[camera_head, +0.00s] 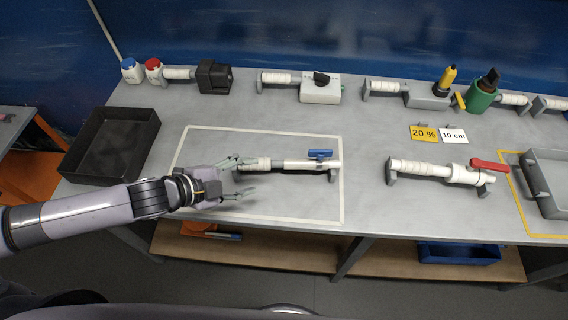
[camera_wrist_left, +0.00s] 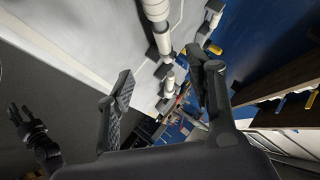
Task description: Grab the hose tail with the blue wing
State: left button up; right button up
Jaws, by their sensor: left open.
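The hose tail with the blue wing (camera_head: 300,165) is a white tube lying level on grey supports inside a white-outlined area of the bench. Its blue wing (camera_head: 320,154) is on top near the right end, and its ribbed part points left. My left gripper (camera_head: 247,176) is open and empty at the ribbed left end, with its fingers spread on either side of that end. In the left wrist view, the open fingers (camera_wrist_left: 162,78) show with white tube parts beyond them. A dark gripper, seemingly my right one (camera_wrist_left: 28,130), shows at the left edge there.
A similar white piece with a red wing (camera_head: 490,165) lies to the right. A black tray (camera_head: 112,146) stands at the left, and a grey tray (camera_head: 545,185) at the far right. Several devices line the back, with two label cards (camera_head: 424,134) before them.

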pick_arm(q)
jog(key=a, duration=0.2)
jog(key=p, duration=0.2)
send_near(284, 165)
jog(key=shift+m, duration=0.4)
jog(key=x, duration=0.5)
jog(key=shift+w+d+f, duration=0.15)
jog(key=shift+d+f, duration=0.1)
jog(key=shift+w+d+f, duration=0.35)
jog(key=shift+w+d, duration=0.1)
jog(key=shift+p+x, duration=0.8)
jog(key=shift+x, duration=1.5)
jog(key=shift+c, duration=0.6)
grip_shut()
